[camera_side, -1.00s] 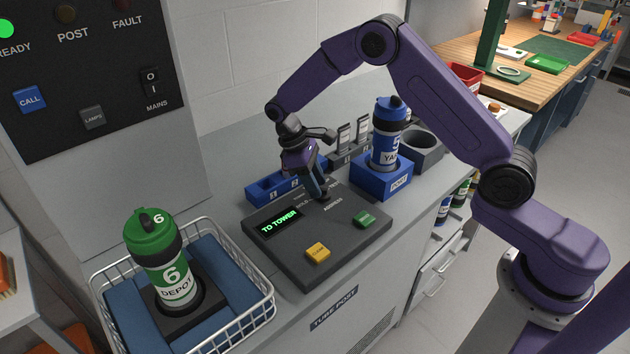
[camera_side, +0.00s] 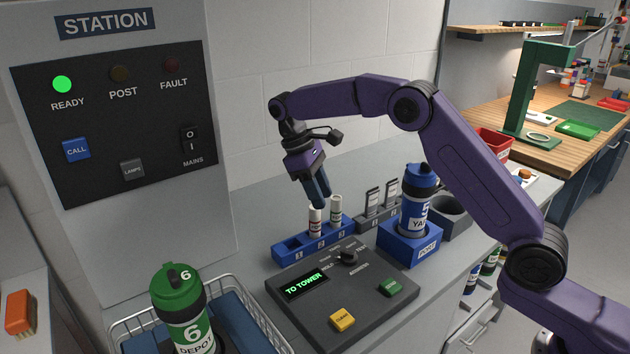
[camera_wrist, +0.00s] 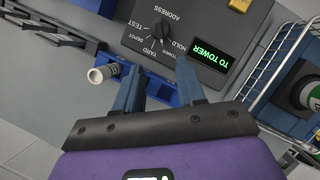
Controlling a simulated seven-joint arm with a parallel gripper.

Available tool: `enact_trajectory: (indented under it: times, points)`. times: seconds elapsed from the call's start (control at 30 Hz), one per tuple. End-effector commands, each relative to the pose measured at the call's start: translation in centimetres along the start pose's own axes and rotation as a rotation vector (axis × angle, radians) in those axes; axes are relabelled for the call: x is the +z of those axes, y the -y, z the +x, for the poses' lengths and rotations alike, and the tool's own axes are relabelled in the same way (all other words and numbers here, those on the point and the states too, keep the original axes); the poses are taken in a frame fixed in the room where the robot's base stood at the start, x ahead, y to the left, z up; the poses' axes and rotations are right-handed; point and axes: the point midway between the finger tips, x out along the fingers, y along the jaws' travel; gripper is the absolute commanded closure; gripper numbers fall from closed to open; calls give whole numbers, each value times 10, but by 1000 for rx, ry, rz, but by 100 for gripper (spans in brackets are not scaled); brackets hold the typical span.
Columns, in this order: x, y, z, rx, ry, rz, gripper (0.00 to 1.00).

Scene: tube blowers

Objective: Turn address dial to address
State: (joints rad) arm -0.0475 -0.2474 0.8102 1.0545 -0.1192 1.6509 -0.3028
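The address dial (camera_side: 347,256) is a small black knob on the dark grey control box (camera_side: 378,310), with position labels around it. In the wrist view the dial (camera_wrist: 161,29) has TEST, DEPOT, YARD, TOWER and HOLD around it; its exact pointing is too small to tell. The green display (camera_side: 305,287) reads TO TOWER. It also shows in the wrist view (camera_wrist: 209,55). My gripper (camera_side: 323,203) is raised above the blue rack, behind and clear of the dial. In the wrist view my gripper (camera_wrist: 158,80) has its blue fingers apart with nothing between them.
A blue rack (camera_side: 290,250) with small white tubes stands behind the box. A blue-capped carrier (camera_side: 415,205) stands in the blue POST holder (camera_side: 408,247) at right. A green carrier (camera_side: 187,310) stands in the wire basket at left. Yellow (camera_side: 342,319) and green (camera_side: 390,288) buttons sit on the box.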

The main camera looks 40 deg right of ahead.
Motion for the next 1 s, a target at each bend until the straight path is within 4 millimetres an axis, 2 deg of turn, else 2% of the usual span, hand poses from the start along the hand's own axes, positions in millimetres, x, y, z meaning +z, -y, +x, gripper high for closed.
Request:
enact_trajectory:
  times: [0.1, 0.3, 0.77, 0.87, 1.0]
  points:
    - [-1, 0, -13, 1, -2, 0, 61]
    - [0, 0, -25, 1, -1, 0, 61]
    - [0, 1, -28, 2, -2, -3, 61]
    - [4, 8, -30, 10, -13, -16, 61]
    - [17, 31, -34, 34, -48, -59, 61]
